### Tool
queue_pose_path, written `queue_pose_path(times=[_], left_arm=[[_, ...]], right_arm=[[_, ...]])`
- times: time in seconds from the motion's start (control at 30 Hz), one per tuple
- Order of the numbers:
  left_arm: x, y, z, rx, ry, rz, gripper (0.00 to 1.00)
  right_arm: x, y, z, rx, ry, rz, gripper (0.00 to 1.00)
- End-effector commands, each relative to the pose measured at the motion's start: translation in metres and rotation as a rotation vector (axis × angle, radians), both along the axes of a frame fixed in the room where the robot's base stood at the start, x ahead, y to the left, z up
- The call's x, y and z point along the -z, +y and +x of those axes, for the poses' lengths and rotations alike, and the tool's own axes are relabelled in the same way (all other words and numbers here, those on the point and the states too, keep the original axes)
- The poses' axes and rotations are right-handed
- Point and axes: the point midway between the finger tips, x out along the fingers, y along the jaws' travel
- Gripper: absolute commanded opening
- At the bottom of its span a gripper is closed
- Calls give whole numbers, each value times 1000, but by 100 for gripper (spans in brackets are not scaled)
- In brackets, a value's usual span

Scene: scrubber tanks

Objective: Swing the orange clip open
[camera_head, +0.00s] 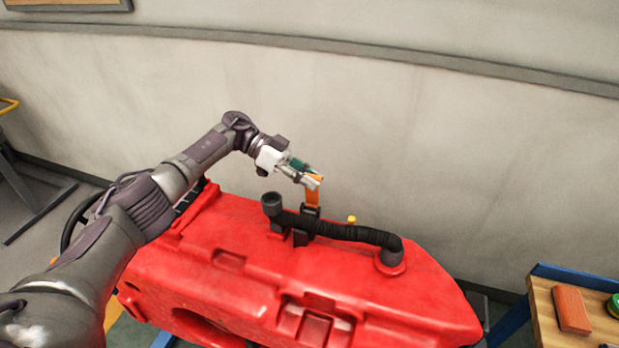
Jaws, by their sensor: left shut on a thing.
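The orange clip (312,195) stands up from a black holder on top of the red scrubber tank (235,230). My left gripper (314,183) comes in from the left above the tank and is shut on the upper end of the clip. The clip rises nearly upright, above the black hose (345,232) that runs along the tank top. The fingertips partly hide the clip's top end. My right gripper is not in view.
The hose's open cuff (272,203) points up just left of the clip, and a small yellow knob (351,219) stands to its right. A wooden-topped table (550,310) with an orange-brown block (571,309) is at the lower right. A pale wall is behind the tank.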

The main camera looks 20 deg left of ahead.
Motion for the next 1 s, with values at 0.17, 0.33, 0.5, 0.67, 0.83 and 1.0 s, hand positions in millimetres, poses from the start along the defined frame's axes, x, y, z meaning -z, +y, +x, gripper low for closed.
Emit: queue_pose_path(times=[0.17,0.33,0.5,0.67,0.83,1.0], left_arm=[[7,0,-2,3,9,11,0],[7,0,-2,3,9,11,0],[7,0,-2,3,9,11,0],[7,0,-2,3,9,11,0],[6,0,-2,3,7,9,38],[3,0,-1,3,4,6,48]], right_arm=[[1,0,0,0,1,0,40],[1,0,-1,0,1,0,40],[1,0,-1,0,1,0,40],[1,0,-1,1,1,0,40],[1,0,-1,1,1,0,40],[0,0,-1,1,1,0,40]])
